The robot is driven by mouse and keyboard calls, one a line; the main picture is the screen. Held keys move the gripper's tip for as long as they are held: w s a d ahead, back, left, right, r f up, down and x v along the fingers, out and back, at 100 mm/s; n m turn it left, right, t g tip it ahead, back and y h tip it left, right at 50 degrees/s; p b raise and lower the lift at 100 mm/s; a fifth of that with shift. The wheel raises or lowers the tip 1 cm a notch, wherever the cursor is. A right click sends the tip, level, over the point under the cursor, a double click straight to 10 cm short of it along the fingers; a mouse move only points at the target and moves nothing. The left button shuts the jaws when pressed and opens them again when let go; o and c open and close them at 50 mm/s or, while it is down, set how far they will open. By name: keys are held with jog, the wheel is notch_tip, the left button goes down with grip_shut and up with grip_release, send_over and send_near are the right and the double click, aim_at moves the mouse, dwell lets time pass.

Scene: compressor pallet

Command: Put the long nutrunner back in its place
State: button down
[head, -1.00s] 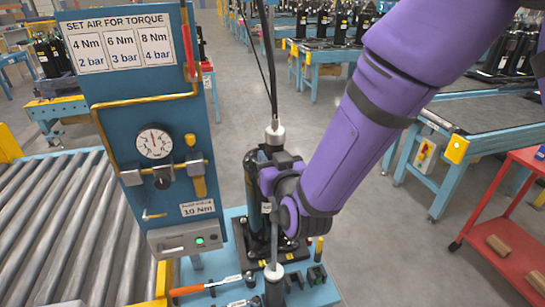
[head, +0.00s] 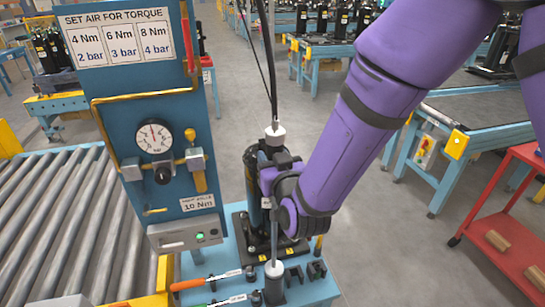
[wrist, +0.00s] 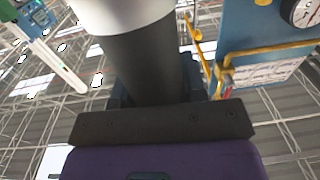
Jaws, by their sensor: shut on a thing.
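The long nutrunner (head: 275,136) hangs upright below a black hose, with a pale collar on top and a thin shaft running down. My gripper (head: 270,174) is shut on its dark upper body. In the wrist view, the nutrunner's dark body (wrist: 150,68) and pale collar rise from between the jaws. The shaft's lower end meets the pale top of a dark upright cylinder (head: 274,288) on the blue bench. I cannot tell whether the tip is inside it or just in front of it.
A black compressor (head: 252,185) stands close behind the nutrunner. The blue torque panel (head: 125,100) with gauge is to the left. Orange- and green-handled tools (head: 188,284) lie at the bench front. A roller conveyor (head: 60,220) is at left, a red cart (head: 500,265) at right.

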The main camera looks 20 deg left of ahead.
jog(key=shift+f, duration=0.65)
dwell(0.3)
jog(key=c, duration=0.7)
grip_release()
jog(key=shift+o, duration=0.6)
jog(key=shift+f, duration=0.15)
jog(key=shift+s, duration=0.1)
jog(key=v, duration=1)
jog(key=shift+s+d, duration=0.2)
jog(key=shift+s, duration=0.05)
